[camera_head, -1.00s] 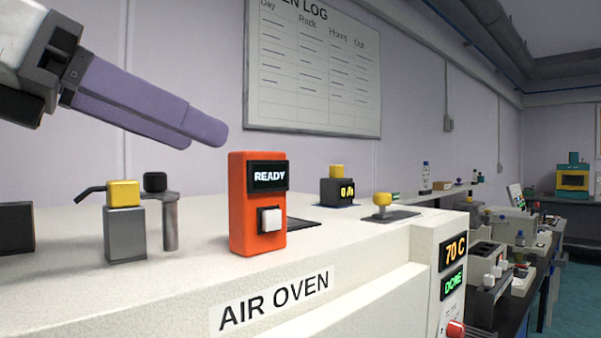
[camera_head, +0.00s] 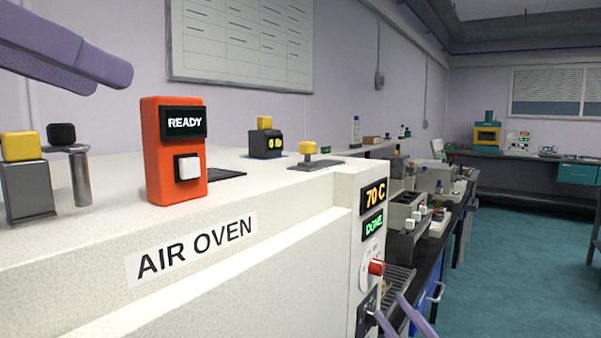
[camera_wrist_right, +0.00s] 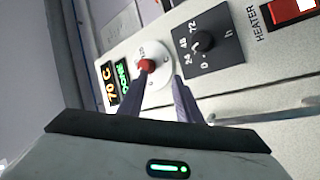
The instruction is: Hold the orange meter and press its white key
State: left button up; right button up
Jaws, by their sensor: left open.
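The orange meter (camera_head: 156,150) stands upright on top of the white air oven (camera_head: 95,232). Its dark screen reads READY, and its white key (camera_head: 188,168) is on the front face below the screen. My left gripper (camera_head: 110,72) has purple fingers, is open, and hangs above and to the left of the meter, apart from it. My right gripper (camera_head: 389,303) shows its purple finger ends low in front of the oven's control panel. In the right wrist view its fingers (camera_wrist_right: 163,78) are apart, with one tip near the red knob (camera_wrist_right: 147,65).
Yellow-topped grey block (camera_head: 27,190) and black-topped post (camera_head: 80,175) stand left of the meter. Small yellow-topped dark device (camera_head: 266,144) and yellow knob (camera_head: 308,149) are behind and right. The panel has a red knob (camera_head: 376,267). Open floor (camera_head: 500,250) lies right.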

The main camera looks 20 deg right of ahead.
aim_at(174, 110)
jog(key=s+a+r+n+g+y, duration=0.2)
jog(key=a+r+n+y, duration=0.3)
jog(key=r+n+y, duration=0.55)
jog(key=s+a+r+n+g+y, duration=0.2)
jog(key=a+r+n+y, duration=0.4)
jog(key=r+n, duration=0.65)
jog(key=s+a+r+n+g+h, duration=0.1)
jog(key=s+a+r+n+g, duration=0.45)
jog(key=n, duration=0.95)
jog(key=s+a+r+n+g+h, duration=0.15)
jog(key=s+a+n+g, duration=0.6)
jog(key=n, duration=0.75)
pick_arm(q)
jog(key=x, duration=1)
jog(key=shift+w+d, duration=0.1)
pick_arm(e)
jog(key=w+r+n+t+h, duration=0.1)
jog(key=w+n+t+h, duration=0.1)
jog(key=w+d+r+n+t+h, duration=0.1)
jog(key=r+t+h, duration=0.1)
jog(key=shift+w+n+h, duration=0.3)
jog(key=shift+w+n, duration=0.1)
pick_arm(q)
jog(key=shift+c, duration=0.3)
jog(key=c, duration=1.1)
jog(key=shift+c, duration=0.3)
pick_arm(e)
grip_shut()
